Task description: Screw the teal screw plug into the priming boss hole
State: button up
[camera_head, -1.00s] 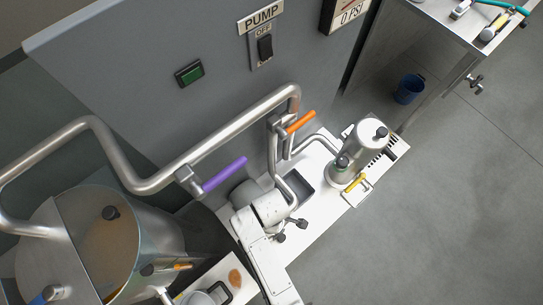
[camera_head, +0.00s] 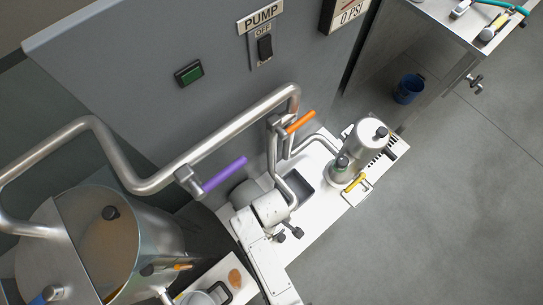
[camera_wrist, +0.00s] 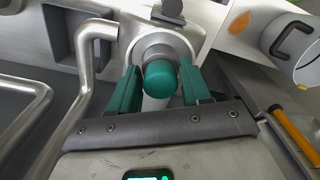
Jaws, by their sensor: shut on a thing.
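The teal screw plug (camera_wrist: 161,78) shows its rounded head in the middle of the wrist view, between the two teal fingers of my gripper (camera_wrist: 160,72). My gripper is shut on it. Directly beyond the plug is a round pale metal boss (camera_wrist: 164,43), in line with the plug. The plug's head and my fingers cover the boss hole, so I cannot tell how deep the plug sits or whether its thread has caught. In the head view my white arm reaches down by the pump pipes, and the plug cannot be made out.
A bent steel pipe (camera_wrist: 88,60) stands close left of my fingers in the wrist view. A steel pot (camera_wrist: 308,65) and a yellow-orange bar (camera_wrist: 294,135) are at right. In the head view, the purple handle (camera_head: 224,174) and orange handle (camera_head: 300,122) stand near my arm.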

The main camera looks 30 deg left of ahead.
jog(key=shift+s, duration=0.1)
jog(key=shift+m, duration=0.8)
jog(key=o, duration=0.4)
jog(key=shift+n, duration=0.9)
jog(key=shift+n, duration=0.8)
